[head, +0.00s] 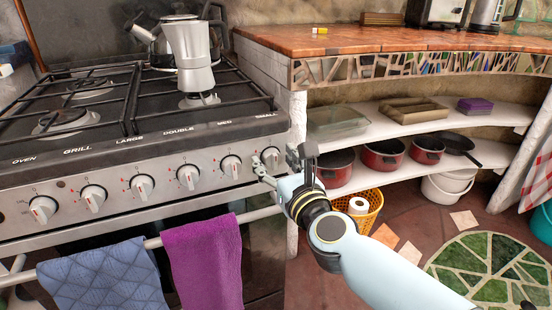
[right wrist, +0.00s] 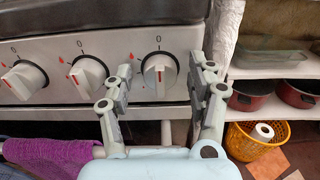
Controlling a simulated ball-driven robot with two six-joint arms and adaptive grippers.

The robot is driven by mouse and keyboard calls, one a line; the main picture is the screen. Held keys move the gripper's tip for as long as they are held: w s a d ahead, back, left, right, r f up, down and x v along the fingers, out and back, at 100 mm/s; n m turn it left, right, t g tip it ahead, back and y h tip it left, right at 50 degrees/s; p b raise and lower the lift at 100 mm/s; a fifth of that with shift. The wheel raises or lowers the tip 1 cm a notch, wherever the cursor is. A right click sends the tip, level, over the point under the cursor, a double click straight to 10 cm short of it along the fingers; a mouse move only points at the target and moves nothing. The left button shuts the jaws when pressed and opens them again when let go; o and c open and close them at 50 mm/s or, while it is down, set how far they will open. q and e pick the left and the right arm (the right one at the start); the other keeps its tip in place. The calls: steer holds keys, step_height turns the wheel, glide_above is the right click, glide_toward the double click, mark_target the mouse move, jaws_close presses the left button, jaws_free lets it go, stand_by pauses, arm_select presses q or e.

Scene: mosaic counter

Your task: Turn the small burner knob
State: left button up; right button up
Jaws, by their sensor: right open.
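The small burner knob (head: 270,156) is the rightmost white knob on the stove's steel front panel, under the label SMALL. In the right wrist view the small knob (right wrist: 159,69) stands with its grip upright and a red line on it, below a 0 mark. My right gripper (head: 277,164) is open in front of the knob. In the right wrist view its fingers (right wrist: 166,82) lie to either side of the knob and a little lower in the picture. Nothing is between the fingers; contact with the knob does not show. My left gripper is not in view.
Several similar knobs (head: 188,176) run leftward along the panel. A towel rail (head: 150,242) with blue (head: 105,280) and purple (head: 203,262) towels hangs below. A moka pot (head: 190,60) stands on the hob. The shelf unit (head: 355,142) with red pots is to the right.

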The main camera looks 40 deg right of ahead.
steer(key=shift+c, duration=0.4)
steer(key=c, duration=1)
steer(key=shift+c, duration=0.2)
